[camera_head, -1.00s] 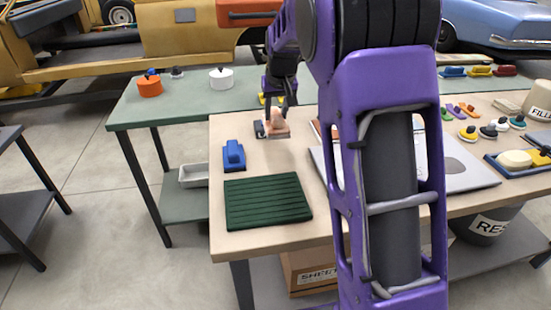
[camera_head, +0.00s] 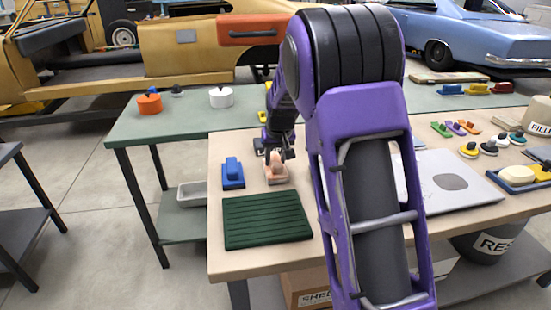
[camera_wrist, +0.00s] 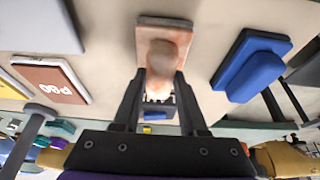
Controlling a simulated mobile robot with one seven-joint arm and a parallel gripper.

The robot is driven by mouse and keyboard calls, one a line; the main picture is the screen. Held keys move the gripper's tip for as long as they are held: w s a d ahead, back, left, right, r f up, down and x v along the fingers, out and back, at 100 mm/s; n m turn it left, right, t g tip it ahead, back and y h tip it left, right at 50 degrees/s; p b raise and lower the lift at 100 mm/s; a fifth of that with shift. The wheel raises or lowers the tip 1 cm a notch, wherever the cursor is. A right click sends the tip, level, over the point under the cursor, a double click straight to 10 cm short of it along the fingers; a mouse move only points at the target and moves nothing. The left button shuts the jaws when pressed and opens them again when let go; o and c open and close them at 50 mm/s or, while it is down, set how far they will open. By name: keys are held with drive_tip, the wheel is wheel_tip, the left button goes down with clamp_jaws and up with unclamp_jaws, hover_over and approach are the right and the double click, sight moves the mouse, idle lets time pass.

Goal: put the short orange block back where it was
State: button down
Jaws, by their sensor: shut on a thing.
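The short orange block (camera_head: 276,173), pale orange with a rounded knob on a flat base, is at the left part of the wooden table (camera_head: 300,259), just right of a blue block (camera_head: 232,174). My gripper (camera_head: 274,153) is shut on its knob. In the wrist view the block (camera_wrist: 164,36) is between the fingers of my gripper (camera_wrist: 160,84), its base pointing away from the wrist. I cannot tell whether the base touches the table. The blue block (camera_wrist: 250,67) is apart from it, on the right in the wrist view.
A ribbed dark green mat (camera_head: 266,220) lies just nearer than the held block. A brown sheet marked P80 (camera_wrist: 52,79) lies left in the wrist view. A grey panel (camera_head: 450,185) and several small blocks are on the right. A green table (camera_head: 160,125) stands behind.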

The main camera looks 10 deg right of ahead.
drive_tip(key=shift+c, duration=2.2)
unclamp_jaws()
drive_tip(key=shift+f, duration=0.15)
drive_tip(key=shift+s+r, duration=0.1)
drive_tip(key=shift+r, duration=0.45)
drive_tip(key=p+v, duration=0.2)
drive_tip(key=v, duration=0.9)
drive_tip(key=shift+r, duration=0.1)
